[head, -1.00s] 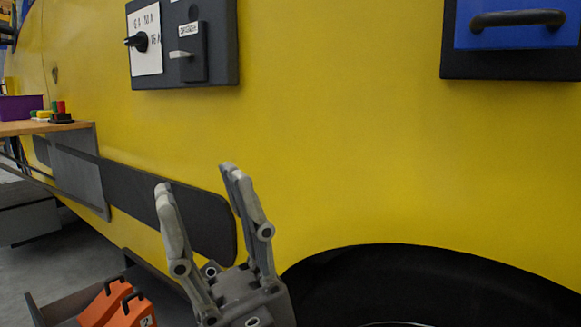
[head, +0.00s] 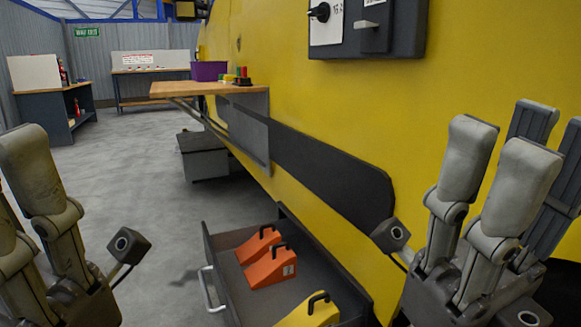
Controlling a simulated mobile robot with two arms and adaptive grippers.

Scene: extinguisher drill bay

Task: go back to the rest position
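My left gripper (head: 30,185) stands at the left edge of the head view with its pale-padded fingers pointing up; part of it is cut off by the frame, so its opening does not show fully. I see nothing held in it. My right gripper (head: 515,165) stands at the right edge, fingers up and apart, open and empty. Both are in front of me, clear of the things around them.
An open grey drawer (head: 212,262) below holds orange wedges (head: 268,266) and a yellow wedge (head: 312,312). A wooden shelf (head: 190,90) with a purple bin (head: 209,71) juts from the yellow vehicle (head: 335,140). The grey floor (head: 130,165) at left is free.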

